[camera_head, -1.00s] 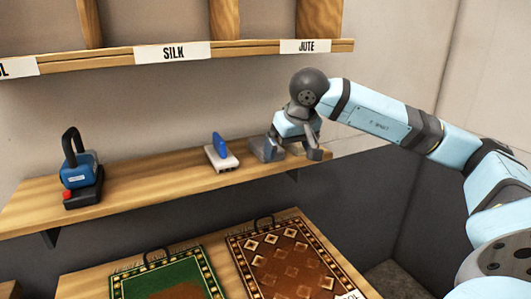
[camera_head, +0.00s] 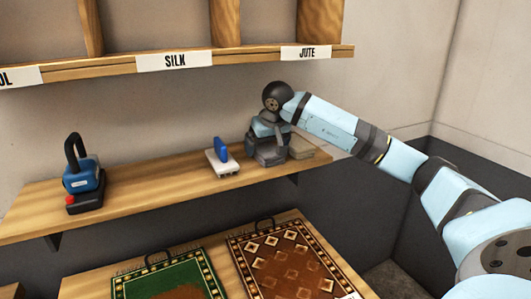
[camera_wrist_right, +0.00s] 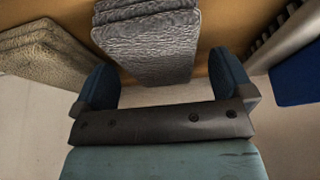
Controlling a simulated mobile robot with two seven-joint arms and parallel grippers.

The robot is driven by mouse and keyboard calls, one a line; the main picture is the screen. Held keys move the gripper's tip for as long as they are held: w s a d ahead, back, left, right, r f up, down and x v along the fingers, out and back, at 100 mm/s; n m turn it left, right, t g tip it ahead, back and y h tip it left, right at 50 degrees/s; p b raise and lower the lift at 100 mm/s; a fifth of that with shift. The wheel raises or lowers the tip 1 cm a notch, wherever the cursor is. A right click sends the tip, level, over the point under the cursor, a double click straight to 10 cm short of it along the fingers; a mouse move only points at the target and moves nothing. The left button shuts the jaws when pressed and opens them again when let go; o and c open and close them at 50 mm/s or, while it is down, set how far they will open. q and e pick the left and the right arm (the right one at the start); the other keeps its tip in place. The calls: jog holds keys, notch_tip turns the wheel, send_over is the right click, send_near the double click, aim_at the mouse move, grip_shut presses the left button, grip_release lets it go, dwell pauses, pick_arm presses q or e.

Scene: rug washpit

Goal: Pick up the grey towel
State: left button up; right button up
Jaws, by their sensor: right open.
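The grey towel (camera_wrist_right: 150,45) is a folded, textured stack on the wooden shelf. In the wrist view it lies between the two fingers of my right gripper (camera_wrist_right: 165,65), with a gap showing on either side near the fingertips. In the head view my right gripper (camera_head: 268,153) is at the right part of the shelf and hides most or all of the towel. The gripper is open. My left gripper is not in view.
A beige folded cloth (camera_head: 303,151) lies right of the gripper; it also shows in the wrist view (camera_wrist_right: 40,52). A white item with a blue part (camera_head: 222,165) stands left. A blue-and-black device (camera_head: 84,180) is farther left. An upper shelf (camera_head: 175,62) runs above.

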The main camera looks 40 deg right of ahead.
jog(key=shift+w+d+f, duration=0.1)
jog(key=shift+w+f, duration=0.15)
jog(key=shift+f, duration=0.4)
jog(key=c, duration=1)
jog(key=shift+r, duration=0.2)
jog(key=shift+r, duration=0.6)
notch_tip(320, 180, up, 2)
jog(key=shift+r, duration=0.1)
pick_arm(q)
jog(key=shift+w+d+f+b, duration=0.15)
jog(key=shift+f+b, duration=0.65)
jog(key=shift+b, duration=0.6)
pick_arm(e)
jog(key=shift+s+a, duration=0.9)
jog(key=shift+s, duration=1.95)
jog(key=shift+s+a, duration=0.95)
jog(key=shift+s, duration=1.95)
jog(key=shift+s+a, duration=0.9)
jog(key=shift+s, duration=1.95)
